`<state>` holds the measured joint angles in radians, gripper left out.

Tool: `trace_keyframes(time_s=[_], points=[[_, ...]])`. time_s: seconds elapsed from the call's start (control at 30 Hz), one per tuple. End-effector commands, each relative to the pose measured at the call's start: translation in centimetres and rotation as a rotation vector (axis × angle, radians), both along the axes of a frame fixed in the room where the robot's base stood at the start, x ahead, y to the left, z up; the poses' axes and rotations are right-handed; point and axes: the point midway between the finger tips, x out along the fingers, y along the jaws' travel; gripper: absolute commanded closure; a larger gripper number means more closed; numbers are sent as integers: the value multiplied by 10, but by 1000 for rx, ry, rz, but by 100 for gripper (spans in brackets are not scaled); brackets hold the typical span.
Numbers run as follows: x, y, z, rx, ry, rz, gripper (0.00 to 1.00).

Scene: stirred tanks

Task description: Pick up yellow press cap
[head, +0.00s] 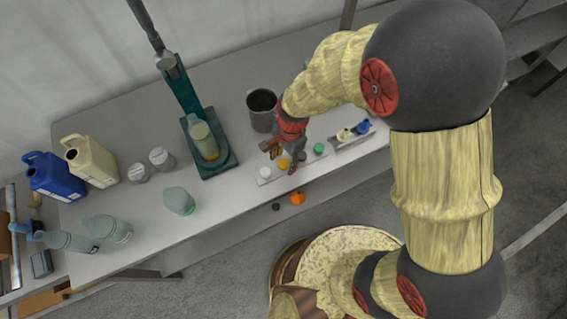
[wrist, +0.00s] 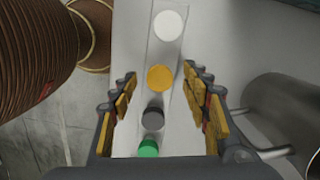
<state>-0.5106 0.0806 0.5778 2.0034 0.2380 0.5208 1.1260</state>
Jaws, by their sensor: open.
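The yellow press cap (wrist: 160,78) is a round disc on a clear strip, between a white cap (wrist: 169,25) and a dark grey cap (wrist: 153,118) in the wrist view. In the head view the yellow cap (head: 284,164) lies near the table's front edge. My gripper (wrist: 158,88) is open and empty above the row, with its fingers on either side of the yellow cap in the picture. It also shows in the head view (head: 282,160), close to the yellow cap. I cannot tell the exact height between them.
A green cap (wrist: 148,148) ends the row. A grey metal mug (head: 262,110) stands close behind my gripper. A green stand (head: 212,150) holding a container is to the left. A small tray (head: 352,138) lies to the right. Several bottles and jugs stand at the table's left.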

Motion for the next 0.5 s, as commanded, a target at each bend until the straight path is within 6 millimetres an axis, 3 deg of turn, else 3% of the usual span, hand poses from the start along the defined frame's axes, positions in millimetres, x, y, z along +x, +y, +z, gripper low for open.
trace_keyframes(time_s=[0.17, 0.5], points=[[0, 0, 1, 1, -1, 0, 53], [0, 0, 1, 1, -1, 0, 72]])
